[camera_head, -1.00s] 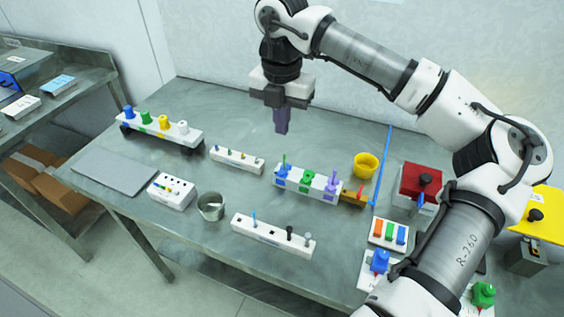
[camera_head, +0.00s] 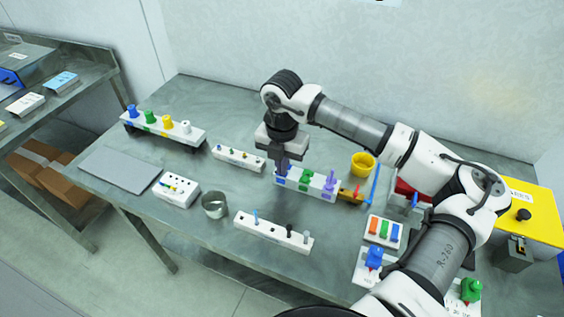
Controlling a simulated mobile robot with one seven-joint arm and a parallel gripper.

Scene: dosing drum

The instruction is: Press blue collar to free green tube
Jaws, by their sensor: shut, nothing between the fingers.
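A white block (camera_head: 318,190) on the table carries a blue, a green and a purple collar in a row. The blue collar is at the block's left end, mostly hidden behind my gripper, with its blue front marking (camera_head: 280,182) showing below. The green collar (camera_head: 307,181) is in the middle and the purple collar (camera_head: 329,184) is at the right. My gripper (camera_head: 282,168) is shut, points down and is empty. Its tips are at or just above the blue collar; I cannot tell whether they touch. The green tube in the blue collar is hidden by my gripper.
A yellow cup (camera_head: 363,164) stands behind the block's right end. A small white rack (camera_head: 238,158) lies just left of my gripper. A longer rack (camera_head: 273,232) and a metal cup (camera_head: 214,205) are in front. My arm covers part of the right side.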

